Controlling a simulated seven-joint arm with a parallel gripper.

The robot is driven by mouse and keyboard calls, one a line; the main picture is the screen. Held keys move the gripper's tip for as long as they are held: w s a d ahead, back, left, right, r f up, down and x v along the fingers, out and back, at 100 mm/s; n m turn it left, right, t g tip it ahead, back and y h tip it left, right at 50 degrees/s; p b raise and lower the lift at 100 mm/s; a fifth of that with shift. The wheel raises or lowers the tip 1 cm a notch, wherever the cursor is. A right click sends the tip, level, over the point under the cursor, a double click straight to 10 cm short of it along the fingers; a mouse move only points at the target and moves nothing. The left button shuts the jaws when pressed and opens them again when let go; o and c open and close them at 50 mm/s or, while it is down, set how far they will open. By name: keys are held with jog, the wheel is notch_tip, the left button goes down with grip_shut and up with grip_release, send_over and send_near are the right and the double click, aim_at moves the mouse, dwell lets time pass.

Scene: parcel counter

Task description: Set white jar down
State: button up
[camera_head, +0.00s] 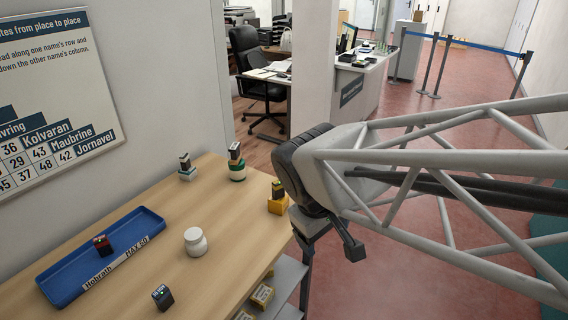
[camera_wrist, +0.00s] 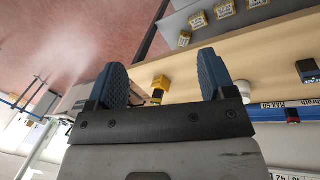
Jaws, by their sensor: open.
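The white jar (camera_head: 195,242) stands upright on the wooden counter (camera_head: 225,280), right of the blue tray. In the wrist view, a white piece of the jar (camera_wrist: 241,87) shows beside the right-hand finger, which partly hides it. My gripper (camera_head: 332,238) is beyond the counter's right edge, well apart from the jar. In the wrist view, my gripper (camera_wrist: 163,72) has its two blue fingers wide apart, with nothing held between them.
A blue tray (camera_head: 62,287) holds a dark red-topped block (camera_head: 103,245). A dark box (camera_head: 162,297) stands in front of the jar. Small stacked items (camera_head: 186,167) (camera_head: 236,162) and a yellow-based stack (camera_head: 277,198) line the far and right edges. Bare wood surrounds the jar.

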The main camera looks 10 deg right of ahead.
jog(key=shift+s+d+r+m+t+y, duration=0.25)
jog(key=shift+s+r+m+y, duration=0.15)
jog(key=shift+s+m, duration=0.4)
jog(key=shift+s+d+r+m+t+y, duration=0.15)
jog(key=shift+s+d+r+m+y, duration=0.2)
jog(key=shift+s+m, duration=0.4)
jog(key=shift+s+d+r+m+t+y, duration=0.2)
jog(key=shift+s+r+m+y, duration=0.25)
jog(key=shift+s+m, duration=0.3)
jog(key=shift+w, duration=0.1)
